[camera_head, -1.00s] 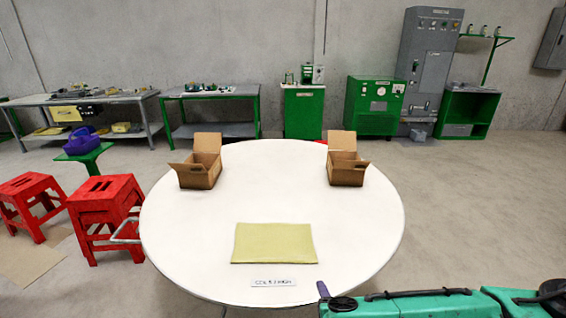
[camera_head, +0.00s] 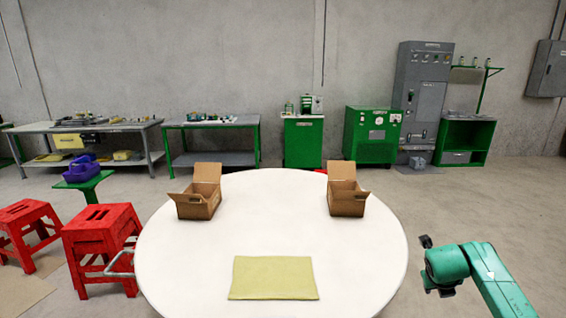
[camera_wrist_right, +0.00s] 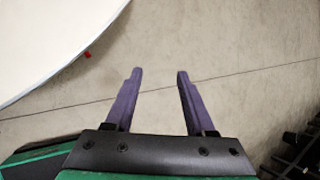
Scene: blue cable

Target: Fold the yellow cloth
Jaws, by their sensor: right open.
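The yellow cloth (camera_head: 273,278) lies flat on the near part of the round white table (camera_head: 335,248) in the head view, its shape a near rectangle. My right gripper (camera_wrist_right: 157,80) is open and empty in the right wrist view, with bare floor beyond its two purple fingers. In the head view my right arm is to the right of the table, apart from the cloth, and its fingers are not clearly seen there. The cloth does not show in the right wrist view. My left gripper is not in view.
Two open cardboard boxes stand on the table's far half, one at left (camera_head: 198,205) and one at right (camera_head: 346,203). Red stools (camera_head: 98,222) stand close to the table's left side. The table between boxes and cloth is clear.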

